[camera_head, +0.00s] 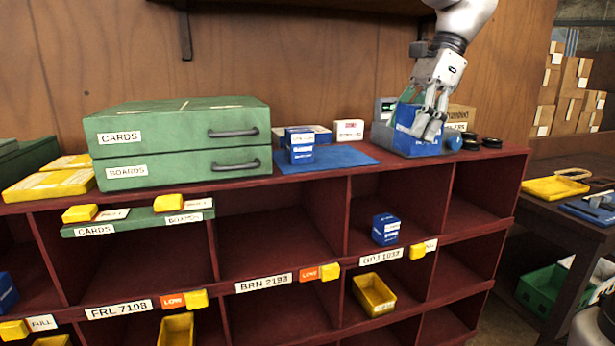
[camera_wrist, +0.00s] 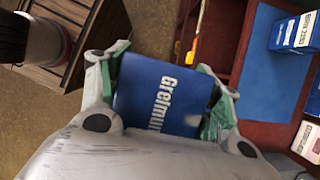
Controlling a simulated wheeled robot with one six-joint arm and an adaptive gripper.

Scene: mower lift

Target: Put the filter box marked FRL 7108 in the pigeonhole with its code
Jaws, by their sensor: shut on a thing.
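My gripper (camera_head: 432,128) is shut on a blue box (camera_head: 415,118) over the right end of the shelf top. In the wrist view the held box (camera_wrist: 165,95) sits between the fingers with white "Grelmun…" lettering; its code cannot be read. I cannot tell whether it touches the surface below. The FRL 7108 label (camera_head: 118,309) is on the shelf edge at lower left, next to an orange LOW tag (camera_head: 172,301). The bay above that label (camera_head: 140,262) looks empty; the one below holds a yellow bin (camera_head: 176,330).
A smaller blue box (camera_head: 300,146) stands on a blue mat (camera_head: 335,157). Green drawers (camera_head: 180,150) fill the top's left. The BRN 2193 bay (camera_head: 265,245) looks empty; a blue box (camera_head: 385,229) sits above the GPJ 1033 label (camera_head: 381,256). Black round items (camera_head: 480,142) lie right of my gripper.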

